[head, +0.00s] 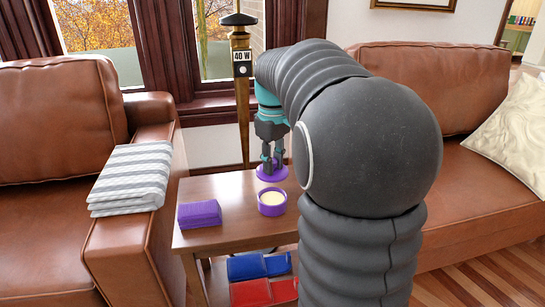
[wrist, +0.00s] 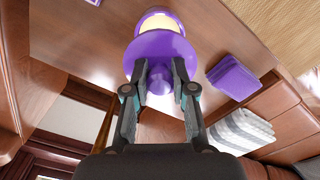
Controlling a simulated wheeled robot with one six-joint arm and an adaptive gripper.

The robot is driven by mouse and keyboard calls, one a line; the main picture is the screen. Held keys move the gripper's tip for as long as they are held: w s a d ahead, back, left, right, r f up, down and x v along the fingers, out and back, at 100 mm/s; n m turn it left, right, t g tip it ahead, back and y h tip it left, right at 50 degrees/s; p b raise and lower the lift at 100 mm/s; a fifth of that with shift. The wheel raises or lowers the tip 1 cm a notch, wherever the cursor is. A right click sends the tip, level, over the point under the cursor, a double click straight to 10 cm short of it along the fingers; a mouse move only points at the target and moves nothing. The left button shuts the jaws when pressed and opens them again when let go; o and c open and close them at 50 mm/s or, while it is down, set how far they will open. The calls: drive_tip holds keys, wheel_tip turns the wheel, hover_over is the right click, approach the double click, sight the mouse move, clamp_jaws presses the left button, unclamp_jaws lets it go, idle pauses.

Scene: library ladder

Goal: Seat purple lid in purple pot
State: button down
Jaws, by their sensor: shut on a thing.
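The purple lid (head: 272,177) is a round disc in my gripper (head: 272,163), at the far side of the small table in the head view. In the wrist view my gripper (wrist: 160,72) is shut on the lid (wrist: 161,47), with a finger on each side of its knob. The purple pot (head: 272,208) stands upright on the table, nearer the head camera than the lid, with a cream-coloured inside showing. The wrist view shows the pot (wrist: 158,17) partly hidden behind the lid. The lid is apart from the pot's opening; its exact height is hard to tell.
A purple block (head: 200,214) lies on the wooden table (head: 230,187), left of the pot. Blue and red items (head: 262,266) are below the tabletop. A brass post marked 40 W (head: 242,100) rises behind. Leather sofas (head: 155,225) flank the table; one holds a striped cloth (head: 133,177).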

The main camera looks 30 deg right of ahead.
drive_tip(key=shift+f+b, duration=1.5)
drive_tip(key=shift+f, duration=1.25)
drive_tip(key=shift+p, duration=0.7)
drive_tip(key=shift+f+b, duration=0.6)
drive_tip(key=shift+f, duration=0.4)
drive_tip(key=c, duration=0.9)
unclamp_jaws()
wheel_tip(320, 180, up, 12)
drive_tip(key=shift+r, duration=0.1)
